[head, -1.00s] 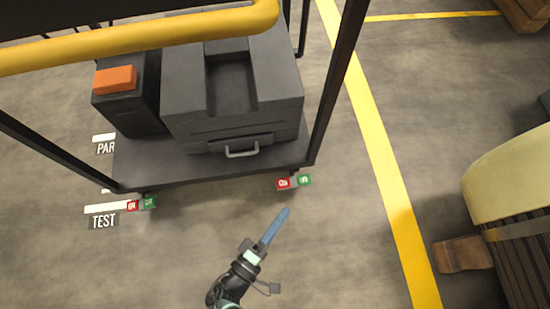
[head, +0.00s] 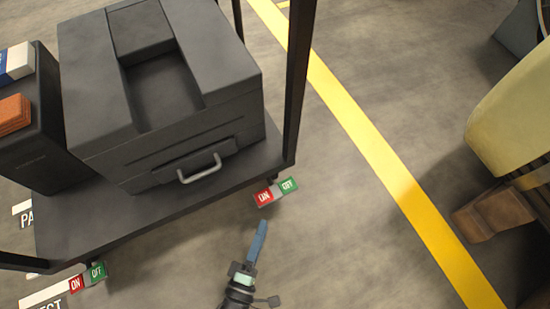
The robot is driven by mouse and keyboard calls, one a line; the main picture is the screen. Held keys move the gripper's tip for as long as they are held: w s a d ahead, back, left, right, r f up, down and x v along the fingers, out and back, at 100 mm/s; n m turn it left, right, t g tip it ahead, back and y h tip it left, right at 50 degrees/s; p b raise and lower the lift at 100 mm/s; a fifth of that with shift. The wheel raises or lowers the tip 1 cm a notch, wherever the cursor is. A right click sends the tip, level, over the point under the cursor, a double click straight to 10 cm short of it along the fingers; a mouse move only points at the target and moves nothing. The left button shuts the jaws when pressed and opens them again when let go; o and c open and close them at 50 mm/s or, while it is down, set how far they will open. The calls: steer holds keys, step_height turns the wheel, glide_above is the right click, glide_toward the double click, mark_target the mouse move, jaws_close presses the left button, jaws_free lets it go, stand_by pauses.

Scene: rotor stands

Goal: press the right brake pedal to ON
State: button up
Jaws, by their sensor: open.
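The right brake pedal (head: 276,193) sits low at the cart's front right corner, with a red ON half on the left and a green OFF half on the right. I cannot tell which half is pressed down. My gripper (head: 262,226) has long blue fingers and is open and empty. Its fingertips are just below the red ON half in the picture, apart from it. The left brake pedal (head: 87,278), also red ON and green OFF, sits at the cart's front left corner.
The dark cart (head: 120,222) carries a grey case (head: 160,90) with a handle and a black box with an orange block (head: 14,115). A cart post rises behind the right pedal. A yellow floor line (head: 365,145) and a cream object (head: 515,120) are to the right. The floor between is clear.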

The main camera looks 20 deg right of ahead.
mark_target(275, 192)
steer(key=b+x, duration=0.2)
steer(key=x, duration=0.7)
steer(key=shift+w+d+f, duration=0.1)
steer(key=shift+w+d, duration=0.15)
steer(key=shift+d, duration=0.05)
steer(key=shift+w+d, duration=0.45)
steer(key=shift+w, duration=0.05)
jaws_close()
